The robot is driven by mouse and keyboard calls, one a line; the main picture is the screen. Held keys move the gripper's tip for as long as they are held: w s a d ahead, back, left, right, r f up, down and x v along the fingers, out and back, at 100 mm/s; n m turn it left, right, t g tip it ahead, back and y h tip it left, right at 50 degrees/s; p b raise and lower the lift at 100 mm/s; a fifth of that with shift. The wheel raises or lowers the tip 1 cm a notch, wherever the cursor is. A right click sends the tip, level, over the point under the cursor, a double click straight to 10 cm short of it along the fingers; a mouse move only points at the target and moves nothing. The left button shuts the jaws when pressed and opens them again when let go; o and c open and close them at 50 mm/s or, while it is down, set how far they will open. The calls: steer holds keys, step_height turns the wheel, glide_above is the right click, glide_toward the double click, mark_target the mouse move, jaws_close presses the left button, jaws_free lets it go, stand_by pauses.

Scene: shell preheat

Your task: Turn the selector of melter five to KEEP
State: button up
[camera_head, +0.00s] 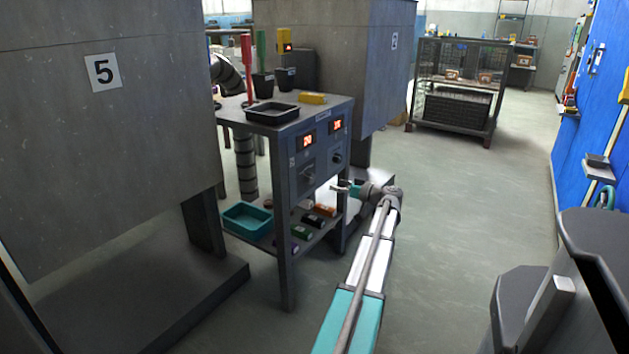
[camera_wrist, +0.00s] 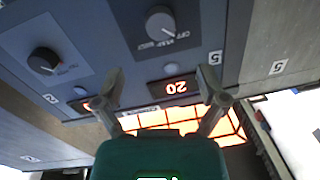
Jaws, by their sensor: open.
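The control stand's front carries two selector knobs. The left knob (camera_head: 308,174) sits below a lit display (camera_head: 308,141), beside the large tank marked 5 (camera_head: 102,72). In the wrist view, which looks upside down, the light grey selector (camera_wrist: 160,24) is on a panel tagged 5 (camera_wrist: 215,57) with a display that seems to read 20 (camera_wrist: 176,88). Small lettering by this knob is partly legible; its setting is unclear. My gripper (camera_head: 343,187) is in front of the stand's right side.
The second selector (camera_head: 338,158) is a dark knob in the wrist view (camera_wrist: 44,61). A black tray (camera_head: 272,113) and yellow block (camera_head: 312,98) lie on the stand's top. A teal bin (camera_head: 247,222) is on the lower shelf. The floor to the right is clear.

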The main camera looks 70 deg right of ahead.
mark_target(313, 178)
steer(key=w, duration=0.3)
steer(key=w+d, duration=0.1)
steer(key=w, duration=0.5)
steer(key=shift+d, duration=0.15)
